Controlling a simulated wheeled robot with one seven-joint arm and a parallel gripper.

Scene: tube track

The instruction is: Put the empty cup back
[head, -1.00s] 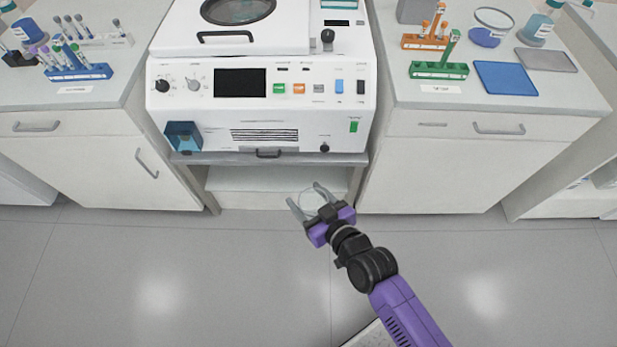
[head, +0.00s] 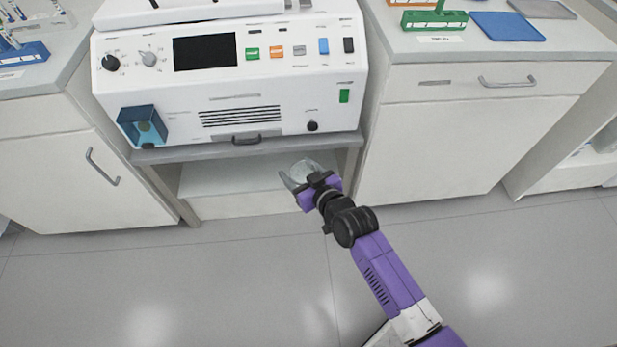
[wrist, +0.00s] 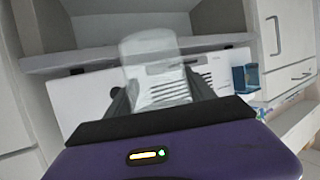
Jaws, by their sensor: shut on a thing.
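A clear, see-through cup (head: 303,171) is between the fingers of my gripper (head: 298,173), which is shut on it. In the head view they appear just below the right part of the machine's front ledge, in front of the open space under it. In the wrist view the cup (wrist: 160,68) stands out between the two dark fingers, and I see no contents in it. The white machine (head: 225,95) has an open blue box (head: 143,127) at the lower left of its front. The blue box also shows at the right of the wrist view (wrist: 246,77).
Cabinets stand at the left (head: 75,165) and right (head: 450,140). The floor (head: 220,280) in front is clear.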

